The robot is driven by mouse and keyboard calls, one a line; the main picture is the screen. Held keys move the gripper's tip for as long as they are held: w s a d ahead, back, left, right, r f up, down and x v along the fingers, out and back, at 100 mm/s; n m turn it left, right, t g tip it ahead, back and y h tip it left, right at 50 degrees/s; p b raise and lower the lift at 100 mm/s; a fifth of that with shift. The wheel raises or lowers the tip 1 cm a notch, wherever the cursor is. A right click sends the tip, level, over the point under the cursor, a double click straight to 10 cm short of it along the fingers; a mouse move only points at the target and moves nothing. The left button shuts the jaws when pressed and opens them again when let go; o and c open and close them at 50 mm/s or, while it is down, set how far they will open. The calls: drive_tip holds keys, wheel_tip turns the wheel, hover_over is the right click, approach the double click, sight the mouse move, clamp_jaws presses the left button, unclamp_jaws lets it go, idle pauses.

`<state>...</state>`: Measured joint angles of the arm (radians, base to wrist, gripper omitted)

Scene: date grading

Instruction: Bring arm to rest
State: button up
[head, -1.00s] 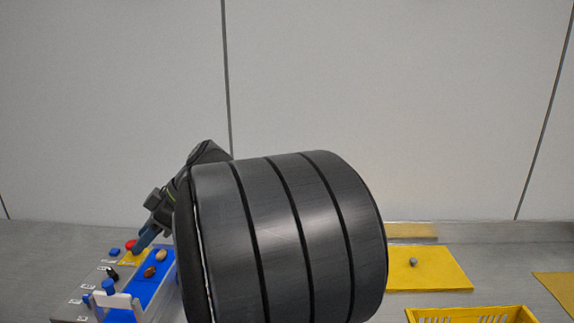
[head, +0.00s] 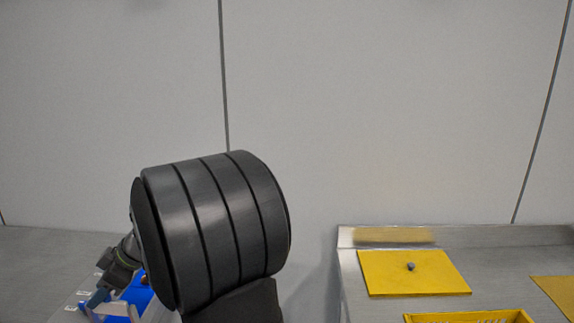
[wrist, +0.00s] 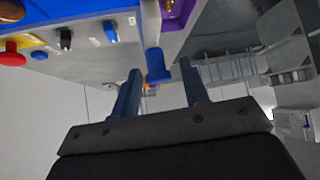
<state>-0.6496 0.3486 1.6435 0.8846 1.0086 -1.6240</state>
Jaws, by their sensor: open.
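My gripper (head: 97,298) is at the lower left in the head view, low over the front of the grey sorting machine, partly hidden by my arm. In the wrist view my gripper (wrist: 160,78) is open, with its two blue fingers apart. A blue knob (wrist: 157,68) shows between the fingers, and I cannot tell whether they touch it. No date is seen between the fingers. The machine's blue bed (head: 138,292) is mostly hidden behind my arm in the head view.
The wrist view shows a red button (wrist: 12,56), a blue button (wrist: 39,55) and a black switch (wrist: 66,39) on the panel. At right in the head view are a yellow mat (head: 390,285) with a small grey piece (head: 410,267) and a yellow crate (head: 470,318).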

idle(0.4)
drive_tip(key=shift+w+d+r, duration=0.1)
drive_tip(key=shift+d+r, duration=0.15)
drive_tip(key=shift+r, duration=0.15)
drive_tip(key=v, duration=1.7)
hover_over(112, 314)
drive_tip(key=f, duration=1.2)
drive_tip(key=shift+w+a+f, duration=0.2)
drive_tip(key=shift+a+f, duration=0.15)
drive_tip(key=shift+f, duration=0.05)
wheel_tip(112, 314, down, 5)
drive_tip(key=v, duration=1.8)
drive_tip(key=s+a+m+t+h, duration=0.1)
drive_tip(key=s+a+t+h, duration=0.2)
drive_tip(key=s+a+h, duration=0.2)
drive_tip(key=shift+s+a+r+m+h, duration=0.2)
drive_tip(key=shift+s+m+h, duration=0.15)
drive_tip(key=shift+s, duration=0.9)
